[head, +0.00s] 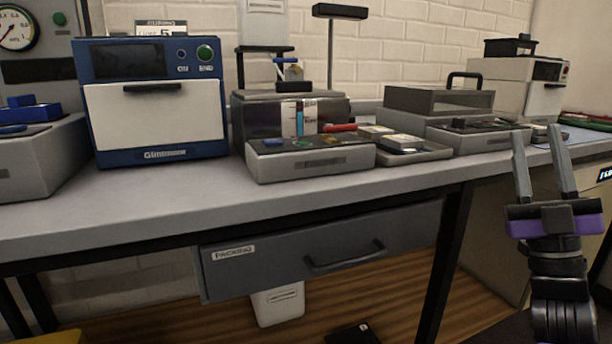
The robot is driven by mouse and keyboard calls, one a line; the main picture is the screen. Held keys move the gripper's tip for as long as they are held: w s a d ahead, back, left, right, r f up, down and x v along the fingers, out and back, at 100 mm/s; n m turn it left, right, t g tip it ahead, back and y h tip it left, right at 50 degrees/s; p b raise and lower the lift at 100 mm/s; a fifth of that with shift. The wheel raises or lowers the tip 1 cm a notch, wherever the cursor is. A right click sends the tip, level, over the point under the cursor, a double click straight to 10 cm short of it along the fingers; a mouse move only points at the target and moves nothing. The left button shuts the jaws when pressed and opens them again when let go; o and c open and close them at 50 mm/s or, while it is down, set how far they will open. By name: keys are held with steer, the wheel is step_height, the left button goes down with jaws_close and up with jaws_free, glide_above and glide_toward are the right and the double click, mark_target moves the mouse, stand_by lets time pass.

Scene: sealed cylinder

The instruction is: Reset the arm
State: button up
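My gripper (537,143) is at the right of the head view, in front of the bench. Its two pale grey fingers point up and stand apart, with nothing seen between them. The gripper body is dark grey with a purple band, and my arm runs down out of the picture below it. The fingertips overlap the view of the bench's right part; I cannot tell how far they are from it.
A grey bench (130,205) spans the view. It bears a blue-and-white curing oven (155,115), a grey station with coloured buttons (315,162), and a lidded box (438,100). A shut drawer (290,262) labelled PACKING hangs below. Bare worktop lies along the front edge.

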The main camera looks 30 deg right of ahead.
steer(key=a+f+m+g+h, duration=0.1)
steer(key=a+f+m+g, duration=0.55)
steer(key=f, duration=0.65)
steer(key=a+f+m+g+h, duration=0.1)
steer(key=a+f+m+g, duration=0.25)
steer(key=a+f, duration=0.7)
steer(key=s+a+f+n+g+y, duration=0.4)
steer(key=s+a+f+n+y, duration=0.2)
steer(key=s+a+f+y, duration=0.9)
step_height(320, 180, up, 32)
steer(key=s+h+p, duration=0.1)
steer(key=h+p, duration=0.1)
steer(key=p, duration=3.2)
steer(key=shift+s+a+f, duration=0.15)
steer(key=shift+a+f, duration=0.05)
steer(key=shift+a, duration=0.1)
